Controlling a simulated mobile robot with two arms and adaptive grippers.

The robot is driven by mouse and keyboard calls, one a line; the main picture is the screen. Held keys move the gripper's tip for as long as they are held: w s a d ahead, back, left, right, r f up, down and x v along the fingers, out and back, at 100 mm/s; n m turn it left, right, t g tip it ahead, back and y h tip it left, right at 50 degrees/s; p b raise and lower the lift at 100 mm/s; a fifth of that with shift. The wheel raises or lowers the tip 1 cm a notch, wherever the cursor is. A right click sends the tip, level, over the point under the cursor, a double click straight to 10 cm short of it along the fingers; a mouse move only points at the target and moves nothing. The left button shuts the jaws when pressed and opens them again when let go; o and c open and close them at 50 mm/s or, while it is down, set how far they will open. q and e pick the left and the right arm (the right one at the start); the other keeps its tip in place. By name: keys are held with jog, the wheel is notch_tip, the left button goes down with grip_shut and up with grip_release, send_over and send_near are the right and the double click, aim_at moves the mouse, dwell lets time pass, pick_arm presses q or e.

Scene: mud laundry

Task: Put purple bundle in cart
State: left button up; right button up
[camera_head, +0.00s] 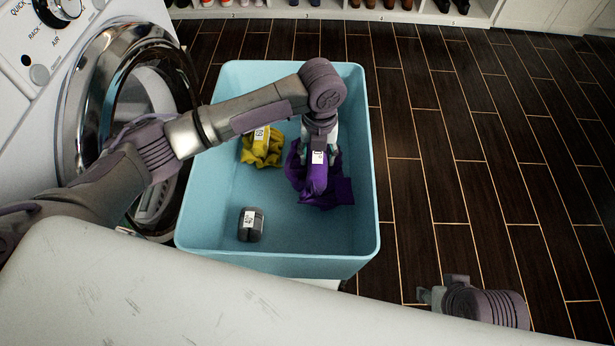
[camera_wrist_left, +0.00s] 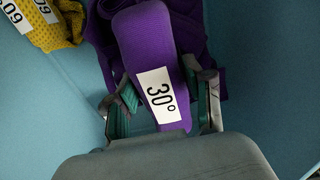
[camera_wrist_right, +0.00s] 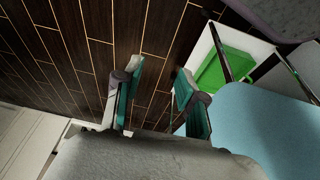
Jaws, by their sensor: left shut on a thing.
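The purple bundle (camera_head: 323,190) has a white label reading 30° in the left wrist view (camera_wrist_left: 148,45). My left gripper (camera_head: 318,150) reaches down into a light-blue open tub (camera_head: 210,215). Its fingers (camera_wrist_left: 160,95) are shut on the bundle's banded part, one on each side. Loose purple cloth spreads below, inside the tub; I cannot tell if it touches the floor of the tub. My right gripper (camera_wrist_right: 158,75) is open and empty, its fingers apart. It also shows low at the right in the head view (camera_head: 430,295). I cannot tell whether the tub is the cart.
A yellow bundle (camera_head: 262,148) and a dark grey bundle (camera_head: 251,225) lie in the tub. A washer with its round door (camera_head: 85,120) open stands at the left. A white container with a green thing (camera_wrist_right: 225,70) shows in the right wrist view. Dark floor at the right is clear.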

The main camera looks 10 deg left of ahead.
pick_arm(q)
jog(key=shift+f, duration=0.85)
jog(key=shift+f+b, duration=0.8)
jog(key=shift+f, duration=1.55)
pick_arm(e)
jog(key=shift+s+f, duration=0.15)
jog(key=shift+f, duration=0.3)
pick_arm(q)
jog(key=o, duration=1.3)
jog(key=shift+f, duration=0.15)
jog(key=shift+c, duration=0.2)
notch_tip(320, 180, up, 7)
jog(key=shift+w+p, duration=0.1)
jog(key=shift+p, duration=1.05)
jog(key=shift+r+p, duration=0.6)
jog(key=shift+r, duration=2.1)
pick_arm(e)
jog(key=shift+x, duration=2.3)
jog(key=shift+r, duration=0.1)
